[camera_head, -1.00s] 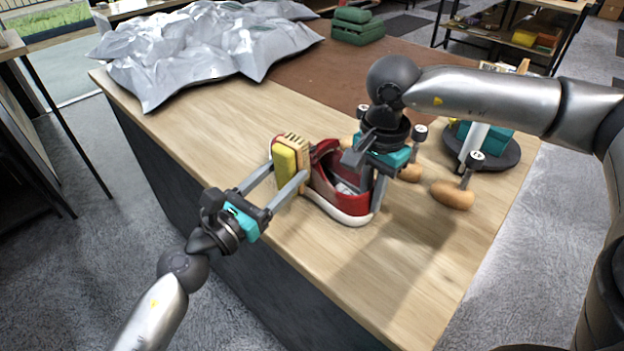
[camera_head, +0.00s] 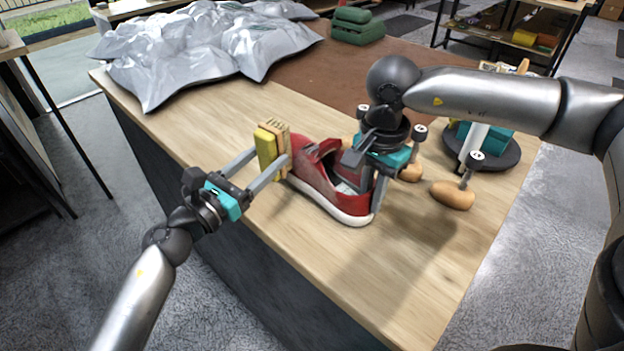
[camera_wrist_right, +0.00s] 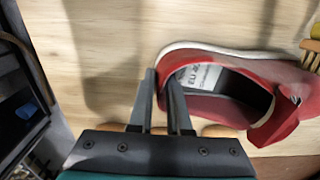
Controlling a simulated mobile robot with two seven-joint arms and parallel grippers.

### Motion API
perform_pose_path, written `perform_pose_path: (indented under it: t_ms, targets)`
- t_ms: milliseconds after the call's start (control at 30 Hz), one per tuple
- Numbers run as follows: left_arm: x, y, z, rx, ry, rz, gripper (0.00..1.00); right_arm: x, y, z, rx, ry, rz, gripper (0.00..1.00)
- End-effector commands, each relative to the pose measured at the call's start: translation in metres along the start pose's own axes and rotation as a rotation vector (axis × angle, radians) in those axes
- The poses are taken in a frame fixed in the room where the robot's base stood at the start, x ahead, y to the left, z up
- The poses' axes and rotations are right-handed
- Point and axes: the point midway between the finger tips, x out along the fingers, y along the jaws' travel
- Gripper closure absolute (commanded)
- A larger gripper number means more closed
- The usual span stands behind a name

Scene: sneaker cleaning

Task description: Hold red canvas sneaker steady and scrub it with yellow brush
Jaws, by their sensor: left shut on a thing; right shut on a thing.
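The red canvas sneaker (camera_head: 316,178) with a white sole stands upright on the wooden table, its heel toward the right and its toe toward the left. My right gripper (camera_head: 378,192) is shut on the sneaker's heel wall; in the right wrist view its fingers (camera_wrist_right: 168,98) straddle the heel edge. My left gripper (camera_head: 272,165) is shut on the yellow brush (camera_head: 267,142), which has a yellow back and tan bristles. The brush is upright at the toe end, bristles facing the shoe. Its edge also shows in the right wrist view (camera_wrist_right: 312,50); whether it touches the shoe is unclear.
A dark round base (camera_head: 505,157) stands at the back right. Silvery crumpled bags (camera_head: 190,50) cover the back left. The table's front area (camera_head: 390,270) is clear.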

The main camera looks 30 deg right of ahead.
Motion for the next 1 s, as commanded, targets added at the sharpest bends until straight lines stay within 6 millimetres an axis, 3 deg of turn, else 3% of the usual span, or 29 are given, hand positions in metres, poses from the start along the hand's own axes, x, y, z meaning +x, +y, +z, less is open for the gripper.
perform_pose_path:
  t_ms: [333, 800, 1000]
  targets:
    - [-0.005, -0.031, -0.001, -0.001, 0.001, -0.005, 0.85, -0.001, -0.002, 0.0, -0.001, 0.0, -0.007, 1.0]
    - [-0.005, -0.038, -0.001, -0.001, 0.0, -0.004, 0.85, -0.001, -0.002, 0.0, -0.001, 0.0, -0.007, 1.0]
    - [-0.008, -0.053, -0.002, 0.0, 0.0, -0.005, 0.85, -0.001, -0.002, 0.0, -0.001, 0.0, -0.007, 1.0]
